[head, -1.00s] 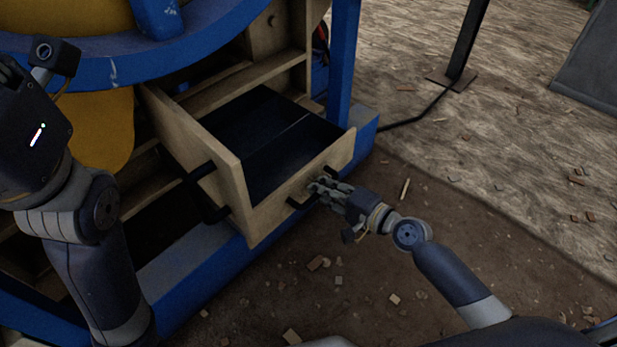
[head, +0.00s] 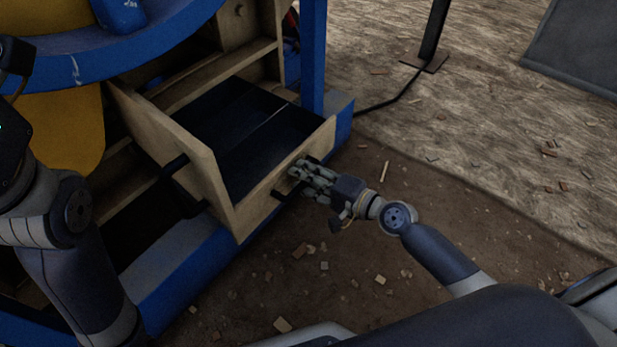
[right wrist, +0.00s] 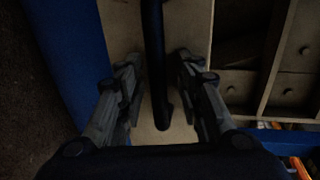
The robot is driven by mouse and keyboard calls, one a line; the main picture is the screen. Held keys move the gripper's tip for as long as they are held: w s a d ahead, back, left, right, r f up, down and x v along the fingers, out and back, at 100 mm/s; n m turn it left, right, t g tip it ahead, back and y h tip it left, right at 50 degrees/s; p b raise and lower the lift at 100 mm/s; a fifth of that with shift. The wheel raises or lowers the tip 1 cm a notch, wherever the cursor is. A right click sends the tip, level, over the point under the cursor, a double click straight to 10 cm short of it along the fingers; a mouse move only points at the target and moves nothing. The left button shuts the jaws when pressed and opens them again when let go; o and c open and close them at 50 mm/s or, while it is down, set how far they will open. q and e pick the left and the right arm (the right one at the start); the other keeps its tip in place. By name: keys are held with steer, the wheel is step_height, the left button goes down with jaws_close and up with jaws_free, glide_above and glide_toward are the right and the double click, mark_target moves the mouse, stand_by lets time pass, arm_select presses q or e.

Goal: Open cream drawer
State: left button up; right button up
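The cream drawer (head: 222,183) stands pulled out of the crusher's wooden cabinet, its dark inside showing in the head view. A black bar handle (head: 283,192) is on its right-hand face; another dark handle (head: 176,165) is on the left-hand face. My right gripper (head: 298,174) is at the right-hand handle. In the right wrist view, the black handle bar (right wrist: 153,55) runs between the two spread fingers of my right gripper (right wrist: 158,92), with visible gaps on both sides.
The blue crusher frame (head: 185,272) runs under the drawer, with a blue post (head: 313,60) behind it. A black stand (head: 425,62) with a cable is at the back right. Brown ground with scattered chips lies clear before the drawer.

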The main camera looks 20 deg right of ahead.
steer(key=v, duration=1.2)
stand_by(0.3)
